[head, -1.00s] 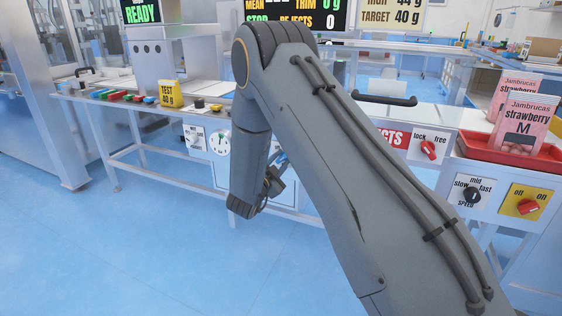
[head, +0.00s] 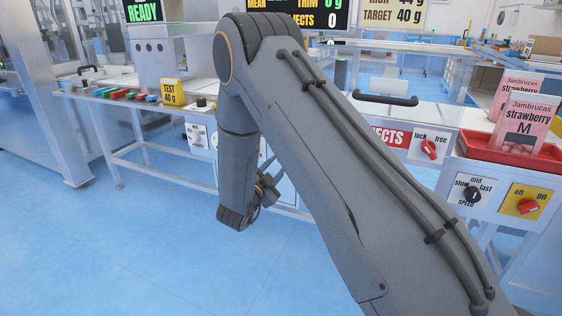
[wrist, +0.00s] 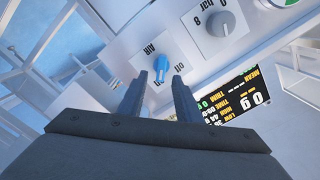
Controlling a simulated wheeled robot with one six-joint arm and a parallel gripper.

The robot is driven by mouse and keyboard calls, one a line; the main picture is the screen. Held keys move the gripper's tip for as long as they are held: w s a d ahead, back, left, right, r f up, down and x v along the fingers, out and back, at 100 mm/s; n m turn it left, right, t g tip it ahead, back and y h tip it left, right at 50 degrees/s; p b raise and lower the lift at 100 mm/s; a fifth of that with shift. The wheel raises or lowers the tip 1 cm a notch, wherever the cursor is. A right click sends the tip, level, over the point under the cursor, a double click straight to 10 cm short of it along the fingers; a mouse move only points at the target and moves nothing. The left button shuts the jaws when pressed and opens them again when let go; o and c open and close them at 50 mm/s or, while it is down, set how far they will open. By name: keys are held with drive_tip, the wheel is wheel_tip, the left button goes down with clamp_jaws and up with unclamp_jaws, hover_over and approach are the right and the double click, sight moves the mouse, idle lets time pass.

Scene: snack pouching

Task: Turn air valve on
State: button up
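The air valve is a blue handle (wrist: 161,66) on a white panel (wrist: 130,38) in the wrist view, beside the letters AIR and on/off marks. The handle's exact setting is hard to read. My gripper (wrist: 159,79) is open, its two dark fingers pointing at the panel on either side of the handle's line. I cannot tell whether the fingers touch it. In the head view my gripper (head: 267,178) is mostly behind my arm at the bench front, and the valve is hidden there.
A grey knob (wrist: 217,22) marked bar is close to the valve. In the head view a red lock/free knob (head: 429,149), a black speed knob (head: 472,194) and a red off/on knob (head: 527,206) line the bench front. The blue floor before the bench is clear.

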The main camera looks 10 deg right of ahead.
drive_tip(key=shift+v, duration=1.2)
